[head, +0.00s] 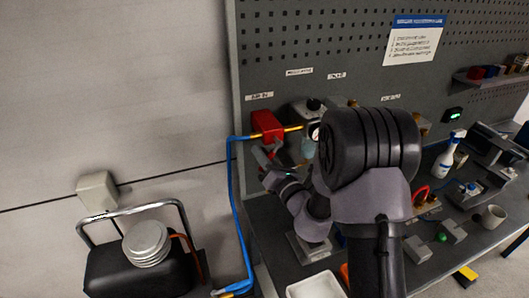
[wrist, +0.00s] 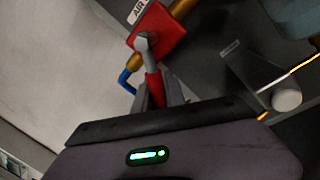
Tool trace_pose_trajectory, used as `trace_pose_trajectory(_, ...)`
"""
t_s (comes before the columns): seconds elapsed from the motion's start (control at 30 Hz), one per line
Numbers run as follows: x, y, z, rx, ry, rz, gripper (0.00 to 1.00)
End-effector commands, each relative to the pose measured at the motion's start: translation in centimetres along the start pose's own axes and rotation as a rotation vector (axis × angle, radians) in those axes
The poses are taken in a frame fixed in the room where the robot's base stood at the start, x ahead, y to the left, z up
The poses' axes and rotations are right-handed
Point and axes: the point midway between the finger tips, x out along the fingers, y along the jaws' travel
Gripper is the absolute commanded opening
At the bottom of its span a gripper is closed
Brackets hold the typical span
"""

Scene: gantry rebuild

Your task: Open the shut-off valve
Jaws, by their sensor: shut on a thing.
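The shut-off valve is a red block (head: 267,124) on the pegboard panel, between a blue hose on its left and a brass fitting on its right. In the wrist view the red valve block (wrist: 168,38) has a grey pivot with a red lever (wrist: 154,88) coming off it toward me. My gripper (wrist: 157,100) is shut on the lever, with one jaw on each side of it. In the head view my gripper (head: 265,160) is just below the valve, and the lever is mostly hidden there.
The blue hose (head: 233,195) runs down left of the panel toward a black compressor (head: 140,268) with a metal handle. A white tray (head: 316,286) and a spray bottle (head: 446,157) stand on the bench. Regulator parts sit close right of the valve.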

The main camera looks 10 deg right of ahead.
Motion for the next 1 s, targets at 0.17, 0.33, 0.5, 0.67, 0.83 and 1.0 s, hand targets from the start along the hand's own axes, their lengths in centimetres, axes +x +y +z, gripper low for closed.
trace_pose_trajectory(0.17, 0.05, 0.26, 0.05, 0.040, -0.007, 0.000, 0.00)
trace_pose_trajectory(0.33, 0.06, 0.29, 0.05, 0.054, -0.011, -0.001, 0.00)
trace_pose_trajectory(0.5, 0.06, 0.29, 0.04, 0.054, -0.011, -0.001, 0.00)
trace_pose_trajectory(0.67, 0.06, 0.28, 0.04, 0.054, -0.011, -0.001, 0.19)
trace_pose_trajectory(0.83, 0.06, 0.29, 0.04, 0.053, -0.011, -0.001, 0.37)
trace_pose_trajectory(1.0, 0.06, 0.29, 0.05, 0.053, -0.011, 0.000, 0.37)
